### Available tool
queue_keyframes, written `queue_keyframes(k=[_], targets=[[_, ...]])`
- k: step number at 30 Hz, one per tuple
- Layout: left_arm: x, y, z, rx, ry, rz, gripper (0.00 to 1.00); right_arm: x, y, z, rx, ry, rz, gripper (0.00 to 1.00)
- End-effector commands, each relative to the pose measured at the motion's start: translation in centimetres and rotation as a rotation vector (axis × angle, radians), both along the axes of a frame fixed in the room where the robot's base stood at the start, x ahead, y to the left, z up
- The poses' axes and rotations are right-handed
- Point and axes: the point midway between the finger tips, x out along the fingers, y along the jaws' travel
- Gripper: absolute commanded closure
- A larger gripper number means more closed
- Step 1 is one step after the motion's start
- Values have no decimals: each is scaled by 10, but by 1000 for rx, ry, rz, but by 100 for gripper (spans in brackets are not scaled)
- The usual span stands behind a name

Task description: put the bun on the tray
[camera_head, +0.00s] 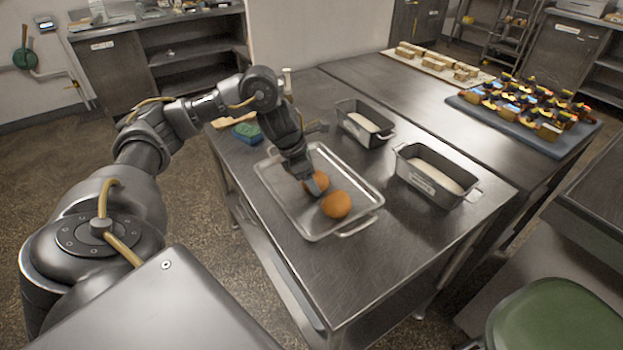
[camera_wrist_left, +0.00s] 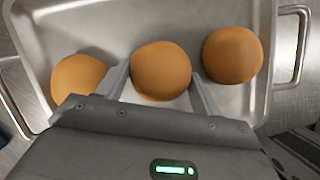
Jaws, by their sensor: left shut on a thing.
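My left gripper (camera_head: 312,186) reaches down over the metal tray (camera_head: 270,183) on the steel table. It is shut on a round brown bun (camera_wrist_left: 160,69), which shows between the two fingers in the left wrist view and partly behind the gripper (camera_head: 318,179) in the head view. The held bun is over the tray floor; I cannot tell whether it touches it. Another bun (camera_head: 336,205) lies in the tray. The left wrist view shows a bun on each side of the held one, left (camera_wrist_left: 78,78) and right (camera_wrist_left: 232,55). My right gripper is not in view.
Two loaf tins with pale contents, a far one (camera_head: 347,124) and a near one (camera_head: 408,172), stand right of the tray. The table's front right is clear.

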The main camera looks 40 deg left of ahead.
Motion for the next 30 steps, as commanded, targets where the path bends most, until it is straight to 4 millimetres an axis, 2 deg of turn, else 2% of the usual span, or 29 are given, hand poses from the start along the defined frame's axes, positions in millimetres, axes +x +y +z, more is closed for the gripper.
queue_keyframes(k=[11, 12, 14, 23, 26, 30], targets=[[0, 0, -4, 0, -1, 0, 57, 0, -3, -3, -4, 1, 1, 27], [0, 0, -5, 1, -1, 0, 33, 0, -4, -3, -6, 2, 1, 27], [0, 0, -4, 1, -1, 0, 25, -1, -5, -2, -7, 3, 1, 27], [0, 0, -1, 0, -1, 0, 25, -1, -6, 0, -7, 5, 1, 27], [-1, 2, 7, 1, -4, -1, 25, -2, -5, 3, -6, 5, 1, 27], [-8, 8, 31, 3, -6, 1, 25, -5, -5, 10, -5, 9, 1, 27]])
